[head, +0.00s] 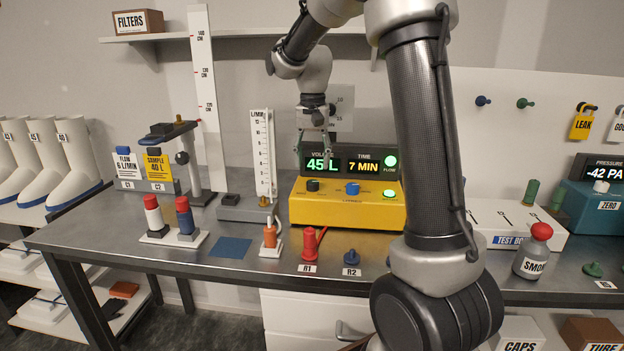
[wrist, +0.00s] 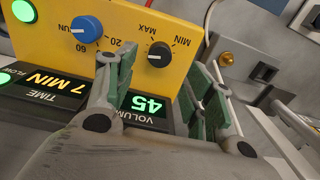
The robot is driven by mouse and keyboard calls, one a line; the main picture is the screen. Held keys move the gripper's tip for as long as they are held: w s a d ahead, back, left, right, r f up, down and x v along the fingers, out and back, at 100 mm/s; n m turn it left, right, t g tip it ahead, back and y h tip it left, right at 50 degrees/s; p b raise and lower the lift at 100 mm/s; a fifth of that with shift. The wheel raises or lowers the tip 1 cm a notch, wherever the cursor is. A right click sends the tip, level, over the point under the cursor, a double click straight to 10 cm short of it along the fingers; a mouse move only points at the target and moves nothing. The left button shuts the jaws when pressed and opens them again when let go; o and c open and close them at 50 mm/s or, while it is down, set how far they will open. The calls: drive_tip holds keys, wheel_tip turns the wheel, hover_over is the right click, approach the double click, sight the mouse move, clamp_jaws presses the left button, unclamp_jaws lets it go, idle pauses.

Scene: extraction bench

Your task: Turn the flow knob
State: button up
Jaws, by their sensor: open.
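The yellow sampling pump (head: 335,214) stands on the bench under a display reading 45 L and 7 MIN. Its black knob (head: 312,185) is at the left of the top face; in the wrist view this knob (wrist: 159,54) has MIN and MAX marks, so it looks like the flow knob. A blue knob (head: 352,188) sits to its right; in the wrist view the blue knob (wrist: 87,29) is beside a 20 to 60 scale. My gripper (head: 314,146) is above and behind the black knob. Its green-padded fingers (wrist: 163,80) are open, empty and apart from the knob.
A tall scaled flowmeter (head: 263,155) stands close left of the pump. Red R1 (head: 310,245) and blue R2 (head: 351,257) stand in front of it. The display (head: 348,164) is close below my fingers. Green lamps (head: 390,161) are lit.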

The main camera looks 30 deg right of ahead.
sight(313, 181)
wheel_tip(313, 181, down, 6)
drive_tip(key=shift+f, duration=0.25)
drive_tip(key=c, duration=1)
